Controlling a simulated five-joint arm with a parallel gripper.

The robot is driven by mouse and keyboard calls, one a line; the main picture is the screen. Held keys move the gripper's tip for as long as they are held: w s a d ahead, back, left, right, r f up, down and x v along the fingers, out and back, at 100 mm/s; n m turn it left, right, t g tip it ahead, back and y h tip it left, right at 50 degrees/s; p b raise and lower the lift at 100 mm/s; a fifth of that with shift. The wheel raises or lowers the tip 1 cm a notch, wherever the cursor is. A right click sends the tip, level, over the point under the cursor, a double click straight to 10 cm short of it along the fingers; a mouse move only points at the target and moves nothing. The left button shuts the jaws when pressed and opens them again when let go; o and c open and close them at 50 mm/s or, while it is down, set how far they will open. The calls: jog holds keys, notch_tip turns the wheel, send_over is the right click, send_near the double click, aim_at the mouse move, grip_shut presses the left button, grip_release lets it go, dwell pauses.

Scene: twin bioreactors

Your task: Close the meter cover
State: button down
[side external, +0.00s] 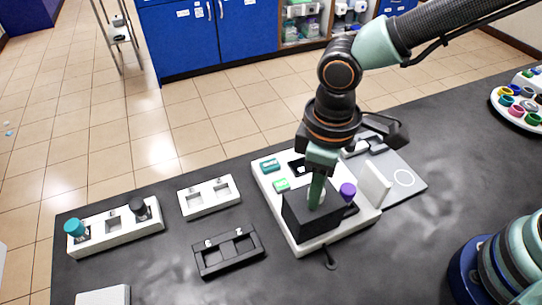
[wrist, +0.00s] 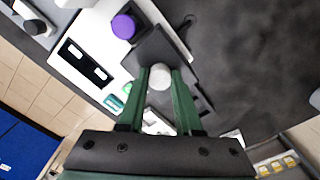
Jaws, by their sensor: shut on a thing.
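A black box-shaped unit (side external: 298,222) stands at the front of a white base (side external: 297,240); its dark top also shows in the wrist view (wrist: 160,48). I cannot tell for sure which part is the meter cover. My gripper (side external: 316,200) points down at this unit. In the wrist view its green fingers (wrist: 160,78) are shut on a white round piece (wrist: 159,77) at the dark top. The fingers partly hide the unit. A purple-capped item (side external: 348,190) is beside it, also seen in the wrist view (wrist: 124,26). A pale panel (side external: 374,185) stands upright to the right.
Teal and green pieces (side external: 270,165) lie on the base's left part. A grey plate with a white ring (side external: 403,178) is behind right. A black rack (side external: 228,262), a white rack (side external: 209,205) and a long white rack with capped vials (side external: 110,235) stand left.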

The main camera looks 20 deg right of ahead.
jog(key=d, duration=0.8)
jog(key=shift+w+d, duration=0.1)
jog(key=shift+d, duration=0.3)
jog(key=c, duration=0.6)
grip_release()
jog(key=shift+r, duration=0.1)
notch_tip(320, 180, up, 12)
jog(key=w+d+m+t, duration=0.1)
jog(key=d+m+t, duration=0.1)
jog(key=d, duration=0.3)
jog(key=d+m+t, duration=0.1)
jog(key=d+m, duration=0.3)
jog(key=d, duration=0.2)
jog(key=w+d+r+m+t, duration=0.1)
jog(key=d+m+t, duration=0.1)
jog(key=d, duration=0.4)
jog(key=shift+w+r+m+t, duration=0.1)
jog(key=shift+w+m+t, duration=0.2)
jog(key=shift+m, duration=0.2)
